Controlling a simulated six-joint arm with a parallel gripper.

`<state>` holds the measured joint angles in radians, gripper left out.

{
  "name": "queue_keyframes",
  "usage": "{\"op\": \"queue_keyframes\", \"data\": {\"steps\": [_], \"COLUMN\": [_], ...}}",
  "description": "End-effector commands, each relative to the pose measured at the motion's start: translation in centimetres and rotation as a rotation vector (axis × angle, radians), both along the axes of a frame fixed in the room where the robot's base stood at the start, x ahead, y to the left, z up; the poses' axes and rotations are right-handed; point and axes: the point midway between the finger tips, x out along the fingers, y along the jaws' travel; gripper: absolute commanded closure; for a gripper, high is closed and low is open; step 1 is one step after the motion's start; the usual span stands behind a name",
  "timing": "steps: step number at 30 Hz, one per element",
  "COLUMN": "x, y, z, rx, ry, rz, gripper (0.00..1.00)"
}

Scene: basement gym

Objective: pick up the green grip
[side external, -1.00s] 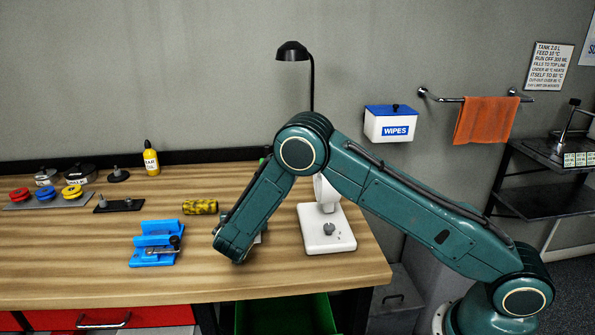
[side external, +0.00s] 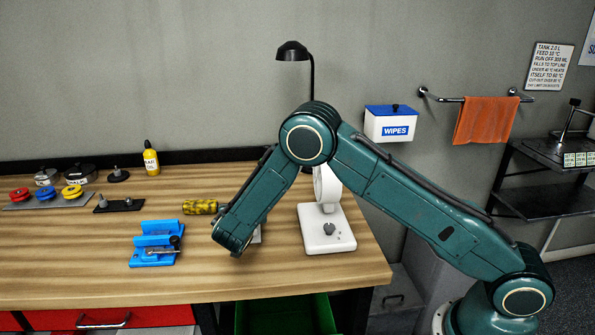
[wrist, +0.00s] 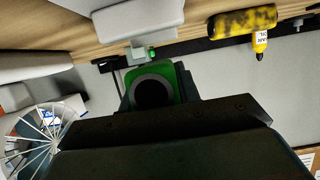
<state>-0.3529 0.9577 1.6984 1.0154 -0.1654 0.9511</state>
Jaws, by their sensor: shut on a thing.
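The green grip (wrist: 177,84) shows in the wrist view as a green block around a dark round end. My gripper (wrist: 155,90) is shut on it, with dark jaw parts on both sides. The grip's far side is hidden. In the side external view my forearm reaches down to the left over the bench, and it hides the jaws and the green grip.
A yellow-and-black grip (side external: 200,207) lies on the bench (side external: 85,265) left of my arm. A blue vice (side external: 153,257) stands nearer the front. A white stand (side external: 328,243) is close on the right. Coloured discs (side external: 73,190) sit at the far left. The front left bench is clear.

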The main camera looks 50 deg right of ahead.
Motion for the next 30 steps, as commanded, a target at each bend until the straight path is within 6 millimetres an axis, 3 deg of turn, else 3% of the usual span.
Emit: {"op": "queue_keyframes", "data": {"steps": [21, 30], "x": [0.0, 0.0], "y": [0.0, 0.0], "z": [14.1, 17.4], "rx": [0.001, 0.000], "ry": [-0.005, -0.001], "rz": [-0.002, -0.001], "gripper": [0.95, 0.95]}}
